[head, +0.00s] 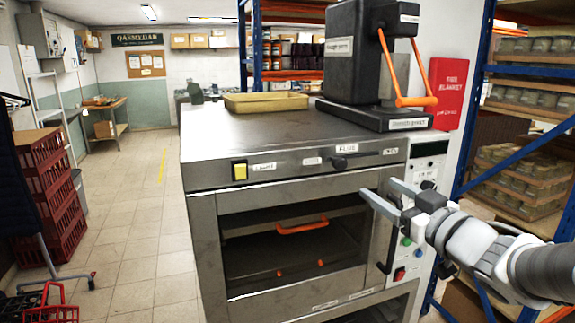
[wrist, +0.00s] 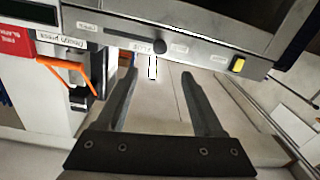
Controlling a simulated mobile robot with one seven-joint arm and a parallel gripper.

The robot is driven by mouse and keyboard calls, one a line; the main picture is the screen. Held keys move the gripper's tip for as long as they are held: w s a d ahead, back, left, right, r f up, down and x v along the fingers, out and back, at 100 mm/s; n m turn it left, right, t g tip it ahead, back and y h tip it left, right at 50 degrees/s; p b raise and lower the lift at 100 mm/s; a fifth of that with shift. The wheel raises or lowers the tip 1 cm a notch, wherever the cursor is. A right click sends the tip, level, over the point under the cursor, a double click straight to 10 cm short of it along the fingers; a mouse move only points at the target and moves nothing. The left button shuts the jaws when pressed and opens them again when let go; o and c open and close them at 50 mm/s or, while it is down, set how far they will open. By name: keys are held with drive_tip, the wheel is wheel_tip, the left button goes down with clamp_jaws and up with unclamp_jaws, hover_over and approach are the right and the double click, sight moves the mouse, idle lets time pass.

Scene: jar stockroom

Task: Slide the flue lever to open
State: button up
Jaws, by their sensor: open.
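The flue lever (head: 339,162) is a dark knob on the front panel of the steel oven (head: 290,190), below the FLUE label (head: 346,147). It sits toward the left end of a dark horizontal slot, between two small end labels too small to read surely. In the wrist view the lever (wrist: 160,47) shows as a dark round knob just beyond the fingertips. My gripper (head: 380,190) is in front of the oven, below and right of the lever, apart from it. In the wrist view my gripper (wrist: 158,75) has its fingers spread with nothing between them.
A yellow switch (head: 240,171) is at the panel's left. A black press with an orange handle (head: 408,100) and a yellow tray (head: 265,102) stand on top. The oven door has an orange-handled item (head: 302,226) behind it.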

sight(342, 165)
drive_tip(key=p+x, duration=0.1)
drive_tip(key=x, duration=1.5)
drive_tip(key=shift+w, duration=0.15)
clamp_jaws()
idle(0.8)
